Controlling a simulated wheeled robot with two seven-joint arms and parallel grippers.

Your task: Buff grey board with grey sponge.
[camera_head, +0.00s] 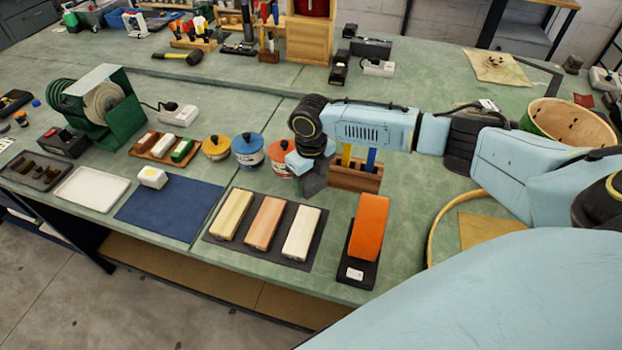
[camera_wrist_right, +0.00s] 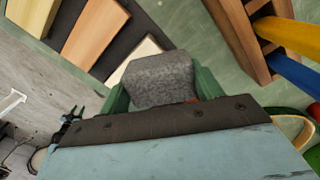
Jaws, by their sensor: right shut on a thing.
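My right gripper (camera_head: 312,178) is shut on a grey speckled sponge (camera_wrist_right: 160,78). In the right wrist view green fingers flank the sponge. In the head view the gripper is above the bench, right of and behind the dark grey mat (camera_head: 283,245). Three blocks lie side by side on that mat: a yellowish one (camera_head: 232,214), a tan one (camera_head: 264,222) and a pale, whitish one (camera_head: 302,232). None is clearly grey; the pale block is nearest the gripper and also shows in the right wrist view (camera_wrist_right: 136,58). My left gripper is out of view.
An orange-topped block (camera_head: 368,226) stands right of the mat. A wooden holder (camera_head: 355,178) with yellow and blue tools is beside the gripper. Blue, yellow and orange tins (camera_head: 248,150) stand behind the mat. A blue cloth (camera_head: 170,208) lies to its left.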

